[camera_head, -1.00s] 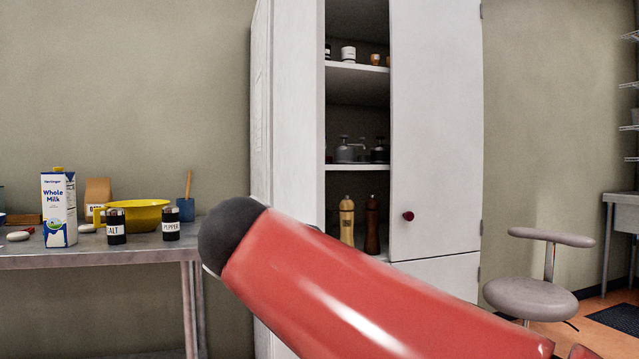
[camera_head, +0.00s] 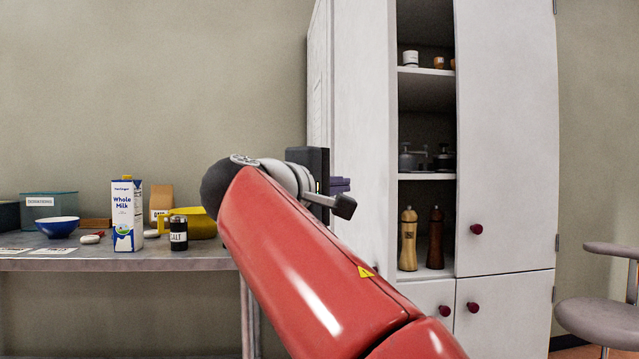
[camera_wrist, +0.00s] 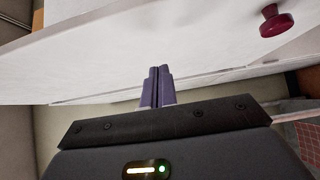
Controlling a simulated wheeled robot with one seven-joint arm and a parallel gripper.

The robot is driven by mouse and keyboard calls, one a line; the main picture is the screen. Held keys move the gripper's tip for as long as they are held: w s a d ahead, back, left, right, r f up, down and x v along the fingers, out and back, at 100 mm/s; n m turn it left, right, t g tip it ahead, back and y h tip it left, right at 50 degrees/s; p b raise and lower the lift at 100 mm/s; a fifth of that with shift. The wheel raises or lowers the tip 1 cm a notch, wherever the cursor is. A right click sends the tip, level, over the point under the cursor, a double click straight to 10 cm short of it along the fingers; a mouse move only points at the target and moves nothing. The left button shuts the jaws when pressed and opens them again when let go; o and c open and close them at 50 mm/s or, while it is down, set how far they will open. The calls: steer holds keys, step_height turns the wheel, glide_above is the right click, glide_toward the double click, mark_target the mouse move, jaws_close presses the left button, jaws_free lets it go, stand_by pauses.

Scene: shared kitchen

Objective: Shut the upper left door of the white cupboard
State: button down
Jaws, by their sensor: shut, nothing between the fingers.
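The white cupboard (camera_head: 507,130) stands right of centre in the head view. Its upper left compartment is open and the shelves show. A tall white panel (camera_head: 366,90) left of the opening looks like the upper left door standing open; I cannot tell its exact angle. My gripper (camera_head: 341,186) is at this panel's left part, with its purple fingers shut and empty. In the wrist view the fingertips (camera_wrist: 158,70) point at a white surface (camera_wrist: 205,45) with a dark red knob (camera_wrist: 275,20) at upper right. Whether they touch it is unclear. My red arm hides the panel's lower part.
The upper right door with its red knob (camera_head: 476,229) is shut. Mills (camera_head: 408,240) and jars stand on the shelves. A metal table (camera_head: 120,262) at left bears a milk carton (camera_head: 127,215), a blue bowl (camera_head: 57,227) and a yellow pot. A grey stool (camera_head: 600,322) stands at right.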

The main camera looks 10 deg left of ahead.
mark_target(375, 184)
steer(key=shift+w+d, duration=0.35)
steer(key=shift+d, duration=0.35)
steer(key=shift+w+d, duration=0.3)
steer(key=shift+d, duration=0.4)
steer(key=shift+w+d, duration=0.35)
steer(key=shift+d, duration=0.35)
steer(key=shift+d, duration=0.1)
